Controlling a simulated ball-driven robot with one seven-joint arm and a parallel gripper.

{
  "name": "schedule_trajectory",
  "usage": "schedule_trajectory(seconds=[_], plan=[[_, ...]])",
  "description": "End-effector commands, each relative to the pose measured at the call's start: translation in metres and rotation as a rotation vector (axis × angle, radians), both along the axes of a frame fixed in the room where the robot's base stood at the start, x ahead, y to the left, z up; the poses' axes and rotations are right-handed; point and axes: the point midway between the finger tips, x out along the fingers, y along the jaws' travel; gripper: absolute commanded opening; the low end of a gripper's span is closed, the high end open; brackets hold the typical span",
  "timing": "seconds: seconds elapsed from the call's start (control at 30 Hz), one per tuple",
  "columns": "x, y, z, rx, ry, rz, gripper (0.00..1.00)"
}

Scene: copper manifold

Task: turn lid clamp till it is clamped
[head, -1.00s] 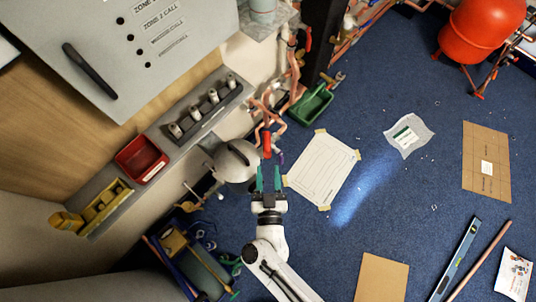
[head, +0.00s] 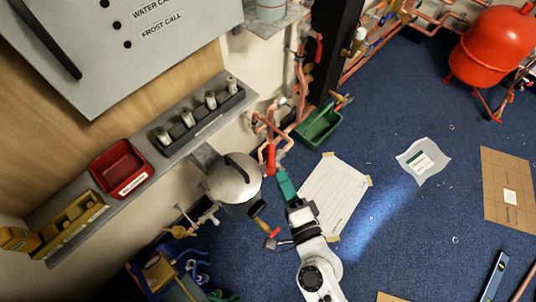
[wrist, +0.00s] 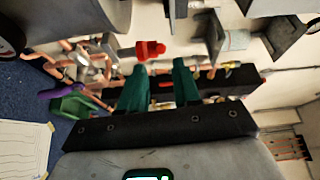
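A grey round vessel (head: 233,178) with a domed lid and black handle juts from the shelf in the head view. A red lever (head: 270,159) stands just past its right edge; a red piece (wrist: 150,50) also shows in the wrist view. A yellow-brown handle with a red end (head: 262,224) lies below the vessel. I cannot tell which of these is the lid clamp, or whether it is clamped. My gripper (head: 280,174) has green fingers, close to the red lever. In the wrist view the fingers (wrist: 157,72) are apart, with the red piece beyond their tips and nothing visibly held.
Copper pipes (head: 298,80) and a green tray (head: 318,127) are beyond the gripper. A shelf at left carries a red bin (head: 122,170) and a yellow holder (head: 72,227). A taped paper sheet (head: 335,195) lies on open blue floor at right.

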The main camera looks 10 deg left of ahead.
Motion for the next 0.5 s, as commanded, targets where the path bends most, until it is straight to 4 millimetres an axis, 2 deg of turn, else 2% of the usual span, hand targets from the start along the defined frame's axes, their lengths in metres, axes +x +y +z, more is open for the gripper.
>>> schedule_trajectory(seconds=[0.17, 0.27, 0.5], plan=[[0.003, 0.0, 0.002, 0.052, 0.026, 0.019, 0.32], [0.012, 0.005, 0.004, 0.053, 0.026, 0.018, 0.32], [0.048, 0.025, 0.005, 0.051, 0.025, 0.017, 0.32]])
